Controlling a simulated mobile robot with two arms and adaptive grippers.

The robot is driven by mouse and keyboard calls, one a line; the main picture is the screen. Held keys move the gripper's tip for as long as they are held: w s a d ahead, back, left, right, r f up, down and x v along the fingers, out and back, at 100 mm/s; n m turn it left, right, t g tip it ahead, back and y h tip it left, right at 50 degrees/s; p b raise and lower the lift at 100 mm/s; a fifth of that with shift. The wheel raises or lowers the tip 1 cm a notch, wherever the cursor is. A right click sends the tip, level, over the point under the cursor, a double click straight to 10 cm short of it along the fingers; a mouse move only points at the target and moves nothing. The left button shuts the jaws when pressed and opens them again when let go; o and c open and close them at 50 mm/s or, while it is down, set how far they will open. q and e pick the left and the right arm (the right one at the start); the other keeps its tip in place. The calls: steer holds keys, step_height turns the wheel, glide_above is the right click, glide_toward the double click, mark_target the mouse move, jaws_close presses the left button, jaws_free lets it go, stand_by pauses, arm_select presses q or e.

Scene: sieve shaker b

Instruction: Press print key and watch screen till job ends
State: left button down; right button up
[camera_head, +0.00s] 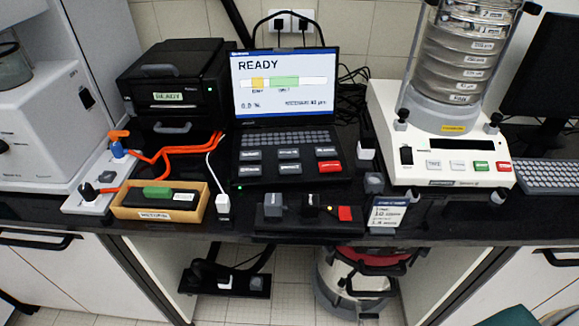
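The laptop screen (284,85) is lit and reads READY, with a bar holding yellow and green segments and a small "0.0 %" line below. Below it is the keyboard (287,138) and two rows of larger keys, mostly grey, with one red key (329,166) at the lower right. The key labels are too small to read, so I cannot tell which is the print key. A black printer-like box (172,72) stands left of the laptop, with a green label that seems to read READY. Neither of my grippers is in view.
A sieve shaker (440,135) with stacked sieves stands right of the laptop. Orange cables (175,150) and a wooden tray (160,215) lie at the left. A black strip with a grey block and a red part (345,213) lies along the front edge. Little counter is free.

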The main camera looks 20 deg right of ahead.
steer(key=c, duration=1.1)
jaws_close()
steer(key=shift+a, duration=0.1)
